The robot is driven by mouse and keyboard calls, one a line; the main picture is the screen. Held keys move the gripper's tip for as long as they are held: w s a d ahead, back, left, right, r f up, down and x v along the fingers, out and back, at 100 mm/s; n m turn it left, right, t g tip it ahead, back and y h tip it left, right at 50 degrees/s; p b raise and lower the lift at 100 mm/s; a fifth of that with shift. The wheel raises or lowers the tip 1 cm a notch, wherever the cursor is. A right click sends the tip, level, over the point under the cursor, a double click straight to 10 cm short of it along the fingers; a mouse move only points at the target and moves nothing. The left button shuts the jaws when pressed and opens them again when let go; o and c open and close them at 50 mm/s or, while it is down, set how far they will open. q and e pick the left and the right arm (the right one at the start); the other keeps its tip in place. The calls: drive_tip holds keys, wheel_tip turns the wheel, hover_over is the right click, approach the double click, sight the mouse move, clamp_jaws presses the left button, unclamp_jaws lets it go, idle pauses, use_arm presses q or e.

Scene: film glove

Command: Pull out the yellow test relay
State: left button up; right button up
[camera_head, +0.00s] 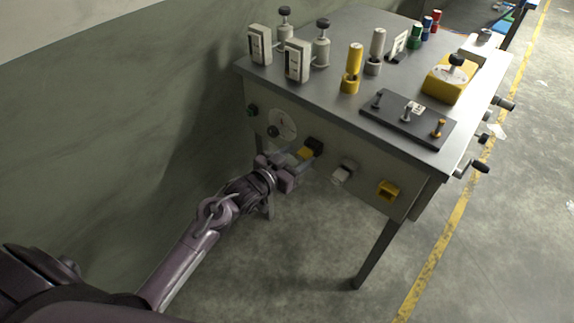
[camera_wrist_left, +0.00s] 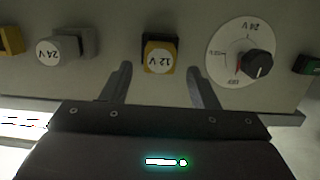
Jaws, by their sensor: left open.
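The yellow relay (camera_head: 306,153), labelled 12 V, sits in a dark socket on the front panel of the grey bench. In the left wrist view the relay (camera_wrist_left: 158,58) is near the middle, its label upside down. My left gripper (camera_head: 297,162) is in front of the panel at the relay. In the left wrist view its two fingers are open (camera_wrist_left: 159,72), one on each side of the relay, with gaps to both sides. Whether the fingertips reach past the relay's face is hard to tell. My right gripper is in neither view.
A grey relay (camera_wrist_left: 48,52) and a yellow part (camera_head: 388,190) sit along the panel on one side; a round dial (camera_head: 282,124) with a black knob is on the other. The bench top (camera_head: 330,87) carries several plugs, clamps and a black plate (camera_head: 408,120). The floor is clear.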

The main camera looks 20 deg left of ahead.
use_arm(q)
drive_tip(key=shift+x, duration=1.25)
clamp_jaws()
drive_tip(key=shift+s, duration=0.1)
drive_tip(key=shift+s+a+p, duration=0.1)
drive_tip(key=shift+s+p, duration=0.25)
drive_tip(key=shift+p, duration=0.05)
drive_tip(key=shift+s+a+r, duration=0.1)
drive_tip(key=shift+s+a, duration=0.1)
drive_tip(key=shift+s, duration=0.25)
drive_tip(key=shift+f+p+v, duration=0.1)
drive_tip(key=shift+p+v, duration=0.5)
drive_tip(key=shift+v, duration=0.2)
drive_tip(key=shift+f+p+v, duration=0.15)
drive_tip(key=shift+p+v, duration=0.45)
drive_tip(key=shift+v, duration=0.2)
